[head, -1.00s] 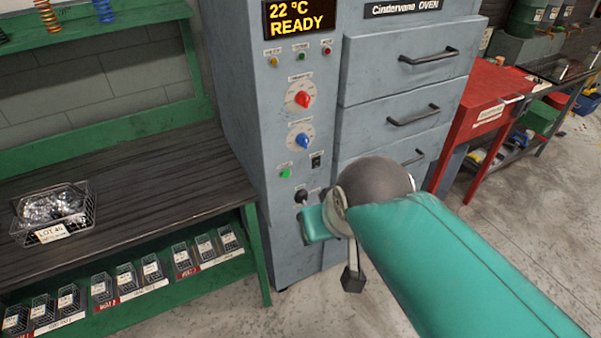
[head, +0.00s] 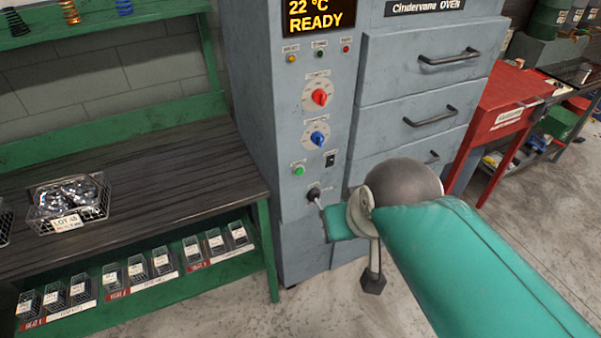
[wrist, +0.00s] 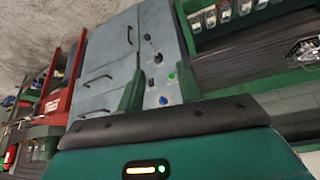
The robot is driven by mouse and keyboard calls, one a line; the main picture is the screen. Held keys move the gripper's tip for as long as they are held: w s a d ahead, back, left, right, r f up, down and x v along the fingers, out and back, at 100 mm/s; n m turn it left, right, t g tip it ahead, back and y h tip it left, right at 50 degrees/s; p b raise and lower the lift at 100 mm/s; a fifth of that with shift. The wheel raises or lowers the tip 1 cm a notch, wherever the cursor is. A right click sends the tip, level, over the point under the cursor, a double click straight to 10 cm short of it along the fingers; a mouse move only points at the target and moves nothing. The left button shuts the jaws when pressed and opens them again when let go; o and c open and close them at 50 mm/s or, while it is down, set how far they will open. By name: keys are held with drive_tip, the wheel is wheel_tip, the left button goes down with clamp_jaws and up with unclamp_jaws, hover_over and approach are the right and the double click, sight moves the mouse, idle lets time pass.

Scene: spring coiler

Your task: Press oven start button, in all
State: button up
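The grey oven (head: 292,235) reads "22 °C READY" on its display (head: 318,17). A green button (head: 299,170), with a label too small to read, sits on its panel below the red and blue dials; it also shows in the wrist view (wrist: 171,77). My gripper (head: 330,222) is low in front of the panel, below and right of the green button and apart from it. In the wrist view, my gripper's (wrist: 158,72) two dark green fingers stand apart with nothing between them. The green button appears in the gap, toward the right finger.
A black switch (head: 330,159) sits right of the green button and a black knob (head: 313,194) below it. A red dial (head: 320,97) and blue dial (head: 317,138) are above. A green workbench (head: 150,122) with wire baskets (head: 48,212) is at left, a red cabinet (head: 500,112) at right.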

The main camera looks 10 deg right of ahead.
clamp_jaws()
idle(1.4)
